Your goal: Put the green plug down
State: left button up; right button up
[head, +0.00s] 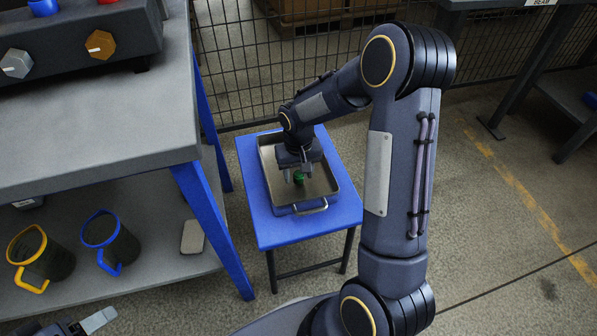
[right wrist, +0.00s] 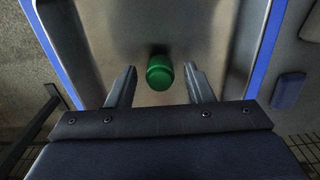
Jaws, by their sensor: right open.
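The green plug (head: 298,178) is in the metal tray (head: 325,186) on the blue stool (head: 262,232). My right gripper (head: 298,171) is over the tray, pointing down at the plug. In the right wrist view its two fingers are open, one on each side of the plug (right wrist: 160,74), with a gap on both sides. The plug seems to stand on the tray floor; its base is partly hidden from the head view. Part of what looks like my left gripper (head: 92,319) shows at the bottom left, too cropped to read its jaws.
A grey workbench (head: 90,120) with blue legs stands to the left. Its lower shelf holds a yellow-handled mug (head: 40,262), a blue-handled mug (head: 110,245) and a grey block (head: 192,237). A wire fence (head: 235,60) runs behind the stool.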

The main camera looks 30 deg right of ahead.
aim_at(298, 173)
notch_tip(298, 173, up, 13)
jog(key=p, duration=0.5)
jog(key=s+a+r+t+y, duration=0.2)
jog(key=s+r+t, duration=0.1)
jog(key=s+r, duration=0.7)
jog(key=s+a+n+t+y, duration=0.1)
jog(key=s+a, duration=0.4)
jog(key=s, duration=0.7)
jog(key=shift+a+t+y, duration=0.15)
jog(key=shift+t+y, duration=0.25)
jog(key=shift+t, duration=0.4)
jog(key=shift+s, duration=0.1)
notch_tip(298, 173, up, 26)
jog(key=p, duration=2.5)
jog(key=shift+f, duration=0.15)
